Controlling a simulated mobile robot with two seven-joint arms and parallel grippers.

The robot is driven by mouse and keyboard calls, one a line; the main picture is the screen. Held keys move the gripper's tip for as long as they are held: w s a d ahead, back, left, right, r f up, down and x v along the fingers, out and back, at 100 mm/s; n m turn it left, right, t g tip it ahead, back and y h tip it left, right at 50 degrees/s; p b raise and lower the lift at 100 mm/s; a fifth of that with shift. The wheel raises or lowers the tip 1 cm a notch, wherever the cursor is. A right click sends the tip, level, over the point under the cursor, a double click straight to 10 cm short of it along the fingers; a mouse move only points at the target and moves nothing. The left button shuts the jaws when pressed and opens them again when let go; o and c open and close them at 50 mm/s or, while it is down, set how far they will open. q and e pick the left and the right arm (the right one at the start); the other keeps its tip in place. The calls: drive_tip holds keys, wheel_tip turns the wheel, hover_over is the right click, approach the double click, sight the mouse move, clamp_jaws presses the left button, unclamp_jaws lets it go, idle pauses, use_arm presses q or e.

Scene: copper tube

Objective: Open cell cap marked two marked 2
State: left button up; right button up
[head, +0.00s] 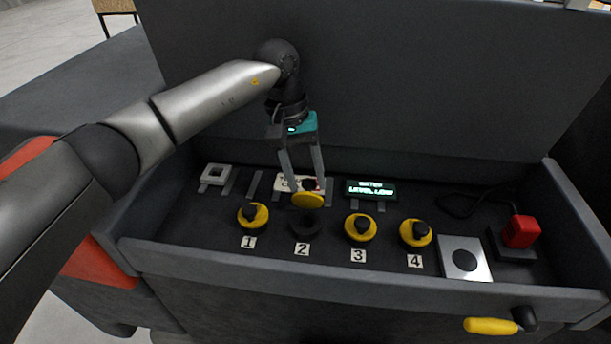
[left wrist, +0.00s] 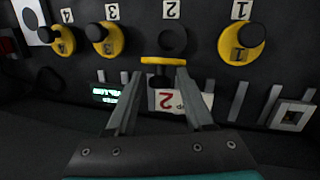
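The yellow cap (head: 308,201) of cell 2 is off its opening, with its black knob between the fingers of my left gripper (head: 309,188). In the left wrist view the cap (left wrist: 162,60) shows edge-on at the fingertips (left wrist: 161,72). My left gripper is shut on the knob and holds the cap just behind the opening. The dark round opening of cell 2 (head: 306,224) is uncovered, behind the label "2" (head: 302,249); it also shows in the left wrist view (left wrist: 173,40). My right gripper is not in view.
Yellow caps with black knobs sit on cells 1 (head: 253,216), 3 (head: 360,228) and 4 (head: 415,233). Behind stand a lit green display (head: 371,189) and a white square frame (head: 215,175). A silver plate (head: 465,260) and red block (head: 521,232) are at right. The tray's front wall (head: 330,271) is raised.

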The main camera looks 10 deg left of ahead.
use_arm(q)
drive_tip(key=shift+o, duration=0.7)
drive_tip(key=shift+r, duration=0.1)
drive_tip(key=v, duration=0.7)
drive_tip(key=shift+r, duration=0.2)
